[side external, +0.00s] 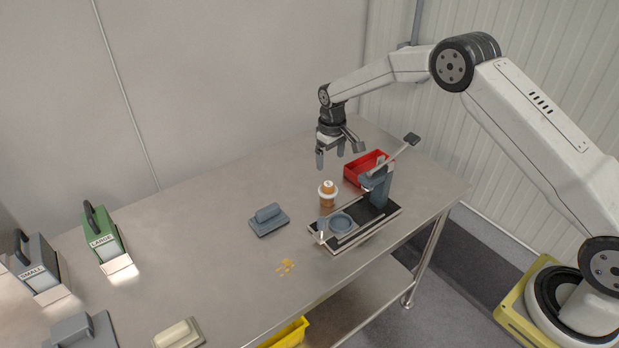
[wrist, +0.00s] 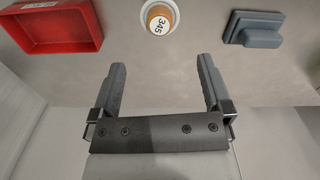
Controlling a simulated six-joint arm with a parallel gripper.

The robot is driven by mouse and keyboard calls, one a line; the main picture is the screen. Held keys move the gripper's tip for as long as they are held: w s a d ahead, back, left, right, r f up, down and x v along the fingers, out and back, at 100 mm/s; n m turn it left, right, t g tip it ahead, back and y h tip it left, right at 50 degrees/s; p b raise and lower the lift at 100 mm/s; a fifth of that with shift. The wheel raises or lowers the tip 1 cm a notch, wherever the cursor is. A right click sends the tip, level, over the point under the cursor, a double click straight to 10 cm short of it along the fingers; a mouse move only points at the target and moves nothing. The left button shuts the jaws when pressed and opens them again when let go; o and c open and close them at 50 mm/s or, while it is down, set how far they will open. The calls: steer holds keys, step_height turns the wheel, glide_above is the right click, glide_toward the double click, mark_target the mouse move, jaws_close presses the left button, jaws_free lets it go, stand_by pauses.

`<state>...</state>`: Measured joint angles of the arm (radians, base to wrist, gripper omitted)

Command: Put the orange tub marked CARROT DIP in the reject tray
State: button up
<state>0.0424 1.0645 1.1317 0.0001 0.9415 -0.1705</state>
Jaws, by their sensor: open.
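One small orange tub (side external: 328,197) stands upright on the steel table, with a white ring around it. In the wrist view the orange tub (wrist: 158,22) shows a white top label reading 345; I cannot read CARROT DIP on it. The red tray (side external: 352,179) stands behind it to the right, and its wall (wrist: 60,47) shows at the upper left of the wrist view. My gripper (side external: 340,155) is open and empty, raised above the table behind the tub. In the wrist view the tub is beyond the gap between my fingertips (wrist: 162,62).
A dark fixture (side external: 376,203) with a blue-grey ring and an upright post stands right of the tub. A blue-grey block (side external: 268,219) lies to the left. A green LARGE holder (side external: 104,243) and a grey SMALL holder (side external: 37,268) stand far left.

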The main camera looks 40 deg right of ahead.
steer(key=s+a+r+t, duration=0.1)
steer(key=s+a+r, duration=0.1)
steer(key=s+r, duration=0.85)
steer(key=s+m+t, duration=0.1)
steer(key=s, duration=1.9)
steer(key=shift+a+f+t, duration=0.25)
steer(key=shift+f+t, duration=0.05)
steer(key=shift+c, duration=0.5)
steer(key=shift+r, duration=0.15)
